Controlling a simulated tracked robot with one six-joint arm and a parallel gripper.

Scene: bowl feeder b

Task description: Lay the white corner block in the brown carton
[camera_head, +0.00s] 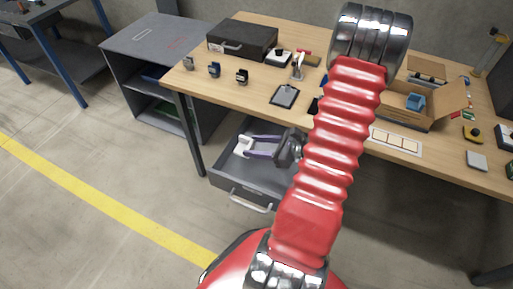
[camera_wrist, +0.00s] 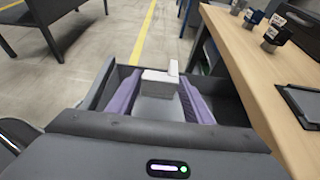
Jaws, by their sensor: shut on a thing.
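My gripper (camera_head: 262,147) has purple fingers and is shut on the white corner block (camera_head: 244,144). In the wrist view the block (camera_wrist: 160,83) sits between the fingertips of my gripper (camera_wrist: 158,92), with a small upright part on its right side. I hold it over the open grey drawer (camera_head: 234,190) under the table; whether it touches the drawer floor I cannot tell. The brown carton (camera_head: 440,110) stands open on the right part of the table, with a blue piece (camera_head: 415,101) inside. My arm hides part of the table in front of it.
The wooden table (camera_head: 225,88) carries a black case (camera_head: 242,39), a clipboard (camera_head: 285,95), several small dark blocks and a white framed strip (camera_head: 397,141). The drawer walls (camera_wrist: 101,84) surround my gripper. A grey shelf unit (camera_head: 150,40) stands to the left.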

